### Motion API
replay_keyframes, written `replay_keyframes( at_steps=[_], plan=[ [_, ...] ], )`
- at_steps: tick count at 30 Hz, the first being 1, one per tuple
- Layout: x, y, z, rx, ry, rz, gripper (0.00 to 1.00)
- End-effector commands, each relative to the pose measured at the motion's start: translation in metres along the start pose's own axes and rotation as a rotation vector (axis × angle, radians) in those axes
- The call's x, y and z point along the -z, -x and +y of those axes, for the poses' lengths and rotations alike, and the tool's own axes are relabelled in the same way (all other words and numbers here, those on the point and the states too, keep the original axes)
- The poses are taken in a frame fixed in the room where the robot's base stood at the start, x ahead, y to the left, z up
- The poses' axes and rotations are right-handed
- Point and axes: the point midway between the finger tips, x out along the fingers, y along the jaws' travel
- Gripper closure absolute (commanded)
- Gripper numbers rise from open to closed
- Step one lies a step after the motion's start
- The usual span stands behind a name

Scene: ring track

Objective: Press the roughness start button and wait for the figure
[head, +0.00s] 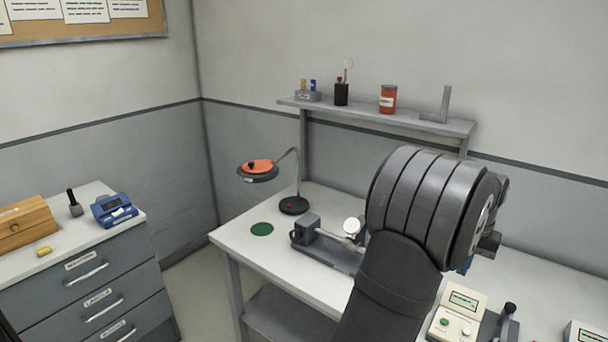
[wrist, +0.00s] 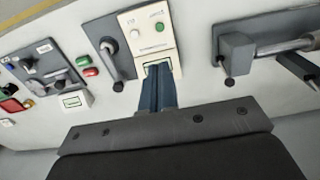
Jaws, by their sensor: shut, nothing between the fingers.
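A cream instrument box (head: 447,320) stands on the bench at the lower right of the head view. It has a display (head: 463,299), a green button (head: 444,321) and a pale knob. The same box (wrist: 139,19) shows at the top centre of the wrist view, with its green button (wrist: 160,27) beyond the display. Its lettering is too small to read. My gripper (wrist: 158,70) is shut and empty, its blue fingertips in front of the display and short of the green button in the picture. Contact cannot be told. My arm mostly hides the gripper in the head view.
A dark stand with a lever (wrist: 115,60) is beside the box. A panel with red and green buttons (wrist: 87,66) lies farther left. A grey fixture (wrist: 237,52) stands right. A second cream box (head: 583,334) is at the head view's right edge. A magnifier lamp (head: 294,205) stands at the back.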

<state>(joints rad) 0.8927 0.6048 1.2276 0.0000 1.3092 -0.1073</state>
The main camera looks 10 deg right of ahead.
Motion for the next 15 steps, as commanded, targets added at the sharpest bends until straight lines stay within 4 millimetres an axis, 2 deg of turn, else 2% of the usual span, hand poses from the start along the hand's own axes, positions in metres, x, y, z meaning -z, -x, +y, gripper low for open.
replay_keyframes(
  at_steps=[8, 11, 15],
  plan=[
    [-0.001, -0.003, -0.001, 0.02, -0.022, 0.003, 1.0],
    [-0.003, -0.011, -0.004, 0.076, -0.09, 0.013, 1.0],
    [-0.007, -0.029, -0.013, 0.224, -0.282, 0.034, 1.0]
  ],
)
